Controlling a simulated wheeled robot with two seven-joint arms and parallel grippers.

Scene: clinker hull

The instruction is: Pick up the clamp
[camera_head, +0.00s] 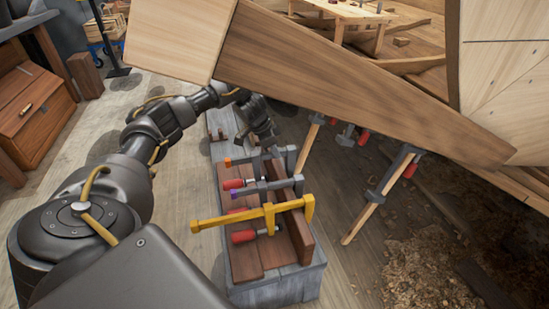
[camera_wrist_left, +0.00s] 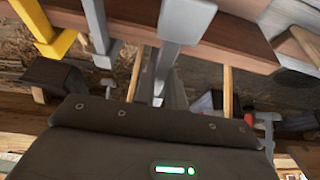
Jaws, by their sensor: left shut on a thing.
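Several bar clamps straddle a wooden board on a grey box. The nearest is a yellow clamp (camera_head: 240,215) with a red handle. Behind it is a grey clamp with a purple end (camera_head: 262,185), and farthest is a grey clamp with an orange end (camera_head: 291,155). My left gripper (camera_head: 266,143) reaches down at the farthest clamp and is shut on it; the fingertips are hard to make out. In the left wrist view the grey clamp (camera_wrist_left: 181,22) runs down toward my gripper's dark housing, which hides the grip. The yellow clamp (camera_wrist_left: 52,36) is at upper left. My right gripper is not in view.
The grey box (camera_head: 280,288) holds brown boards (camera_head: 238,250). A large wooden plank (camera_head: 330,85) hangs across the upper middle, close above my left forearm. Wooden struts with clamps (camera_head: 378,195) stand to the right. Shavings (camera_head: 425,270) cover the floor at lower right.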

